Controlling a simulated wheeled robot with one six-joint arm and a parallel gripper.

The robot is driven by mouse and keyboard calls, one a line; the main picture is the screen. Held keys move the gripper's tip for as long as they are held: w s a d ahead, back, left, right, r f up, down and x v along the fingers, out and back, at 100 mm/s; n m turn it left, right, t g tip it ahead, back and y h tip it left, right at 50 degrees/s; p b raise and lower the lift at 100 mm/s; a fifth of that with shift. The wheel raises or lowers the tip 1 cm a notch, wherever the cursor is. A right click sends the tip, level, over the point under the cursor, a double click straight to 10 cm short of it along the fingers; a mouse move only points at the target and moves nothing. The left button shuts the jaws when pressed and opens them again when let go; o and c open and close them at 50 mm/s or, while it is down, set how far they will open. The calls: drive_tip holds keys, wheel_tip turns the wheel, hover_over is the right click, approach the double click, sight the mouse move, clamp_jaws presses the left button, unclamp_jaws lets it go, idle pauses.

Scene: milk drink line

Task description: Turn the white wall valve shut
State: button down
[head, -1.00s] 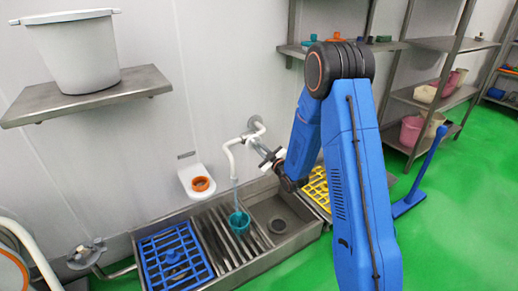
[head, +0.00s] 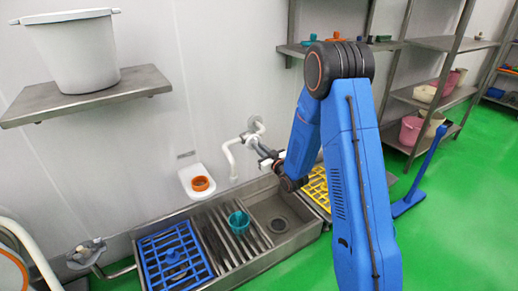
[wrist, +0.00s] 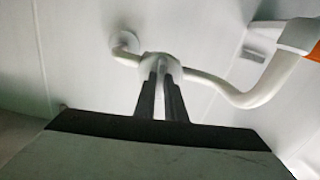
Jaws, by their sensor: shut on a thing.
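The white wall valve (head: 252,136) sits on a white pipe on the wall above the sink, its curved spout (head: 229,158) pointing down. In the wrist view the valve body (wrist: 158,64) lies just beyond my fingertips. My gripper (wrist: 162,88) is shut on the valve's pale handle, a narrow strip showing between the two dark fingers. In the head view my gripper (head: 265,154) is small and partly hidden by my blue arm. No water stream shows below the spout.
A teal cup (head: 239,220) stands on the slatted rack below the spout. The metal sink basin (head: 281,243) is to its right. An orange ring (head: 200,184) sits in a white wall holder on the left. A shelf (head: 92,96) holds a grey-white tub.

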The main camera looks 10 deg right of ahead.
drive_tip(key=shift+m, duration=0.6)
drive_tip(key=c, duration=1.8)
unclamp_jaws()
drive_tip(key=shift+s, duration=0.1)
